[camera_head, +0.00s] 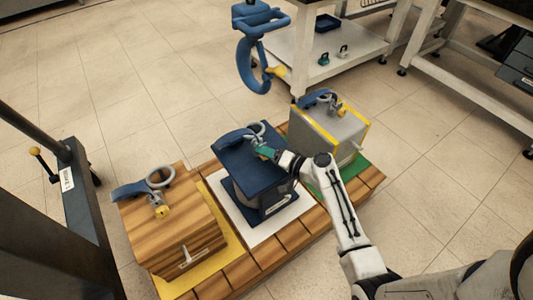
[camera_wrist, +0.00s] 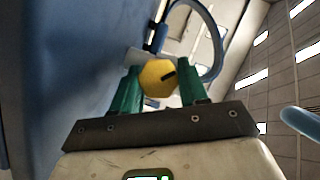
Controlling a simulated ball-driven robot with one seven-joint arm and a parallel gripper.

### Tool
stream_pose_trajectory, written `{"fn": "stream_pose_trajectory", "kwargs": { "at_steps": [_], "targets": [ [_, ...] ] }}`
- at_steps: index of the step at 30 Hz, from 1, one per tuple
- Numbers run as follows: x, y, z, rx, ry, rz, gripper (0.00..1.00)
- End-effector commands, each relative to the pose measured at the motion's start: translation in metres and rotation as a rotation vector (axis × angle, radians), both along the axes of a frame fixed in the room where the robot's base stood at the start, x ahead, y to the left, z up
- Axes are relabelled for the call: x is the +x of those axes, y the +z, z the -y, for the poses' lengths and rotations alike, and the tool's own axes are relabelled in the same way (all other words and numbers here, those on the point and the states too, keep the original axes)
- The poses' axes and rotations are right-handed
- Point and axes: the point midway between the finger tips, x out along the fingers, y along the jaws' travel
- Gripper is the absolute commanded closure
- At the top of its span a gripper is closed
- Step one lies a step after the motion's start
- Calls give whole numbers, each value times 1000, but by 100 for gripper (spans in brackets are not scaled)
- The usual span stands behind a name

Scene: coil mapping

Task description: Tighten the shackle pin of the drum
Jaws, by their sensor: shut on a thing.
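The blue drum (camera_head: 252,165) stands in the middle of the wooden platform, on a white mat. A grey ring shackle (camera_head: 256,131) and a blue strap sit on its top. In the wrist view the shackle ring (camera_wrist: 209,40) rises behind the yellow pin head (camera_wrist: 157,80), which has a dark mark on it. My gripper (camera_head: 267,152) reaches the drum's top from the right. In the wrist view its green fingers (camera_wrist: 160,88) are on both sides of the pin head and shut on it. The pin's shank is hidden.
A wooden crate (camera_head: 165,235) on a yellow mat stands left, and a grey box (camera_head: 330,135) with yellow edges on a green mat stands right; both carry shackles with yellow pins. A blue hook (camera_head: 250,65) hangs above. A white shelf (camera_head: 305,75) stands behind.

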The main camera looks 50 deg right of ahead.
Motion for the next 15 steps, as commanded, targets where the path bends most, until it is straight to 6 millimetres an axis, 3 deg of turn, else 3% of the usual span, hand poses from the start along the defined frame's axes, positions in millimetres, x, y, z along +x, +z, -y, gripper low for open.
{"fn": "stream_pose_trajectory", "kwargs": {
  "at_steps": [5,6,12,15],
  "targets": [
    [-1,-1,0,0,-1,-2,87],
    [-1,-1,0,-1,-1,-2,56],
    [0,-1,0,-1,-1,-2,37],
    [0,0,0,-1,-1,-2,36]
  ]
}}
